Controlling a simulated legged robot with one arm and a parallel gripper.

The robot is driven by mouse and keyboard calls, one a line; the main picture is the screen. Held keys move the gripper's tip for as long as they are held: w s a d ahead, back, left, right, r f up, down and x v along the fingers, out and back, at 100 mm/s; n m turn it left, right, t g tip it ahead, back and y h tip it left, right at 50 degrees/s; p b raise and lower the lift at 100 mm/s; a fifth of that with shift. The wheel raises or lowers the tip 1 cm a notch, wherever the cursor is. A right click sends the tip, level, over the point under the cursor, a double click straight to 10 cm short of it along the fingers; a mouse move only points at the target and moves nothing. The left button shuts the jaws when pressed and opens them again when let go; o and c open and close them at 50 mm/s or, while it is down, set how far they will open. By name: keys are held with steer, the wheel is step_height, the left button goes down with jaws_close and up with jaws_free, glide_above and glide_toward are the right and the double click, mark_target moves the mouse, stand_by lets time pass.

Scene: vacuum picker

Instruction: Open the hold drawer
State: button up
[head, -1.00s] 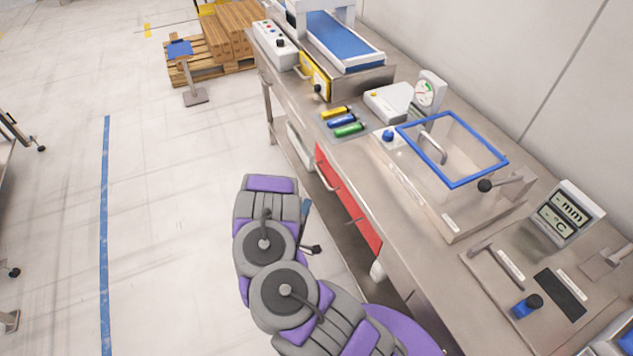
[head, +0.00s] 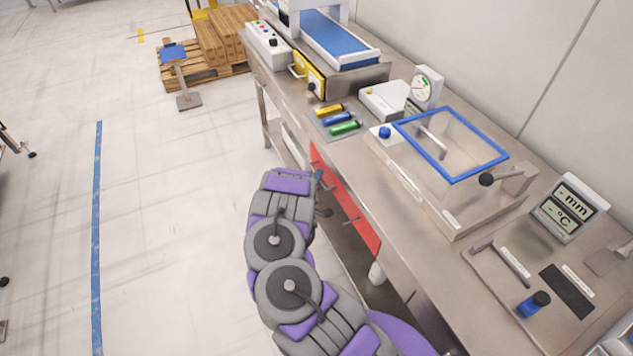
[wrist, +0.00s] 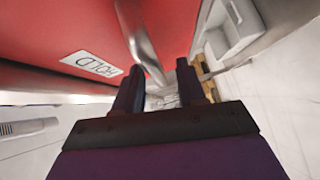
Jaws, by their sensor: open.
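The red hold drawer (head: 345,200) sits under the front edge of the steel bench and looks shut. In the wrist view its red front (wrist: 60,40) fills the upper left, with a white label (wrist: 91,65) reading "HOLD". Its metal bar handle (wrist: 146,45) runs down toward my gripper (wrist: 160,85). My gripper is open, and the handle's lower end shows between the two dark fingers. I cannot tell whether the fingers touch it. In the head view my arm hides part of the drawer's left side, and the gripper is mostly hidden.
The steel bench (head: 415,255) runs along the right. On it stand a blue-framed clear-lidded box (head: 450,180), a yellow-fronted drawer (head: 309,76) and several coloured cylinders.

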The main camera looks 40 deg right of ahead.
steer(key=shift+d, duration=0.1)
steer(key=shift+c, duration=0.2)
jaws_close()
stand_by(0.5)
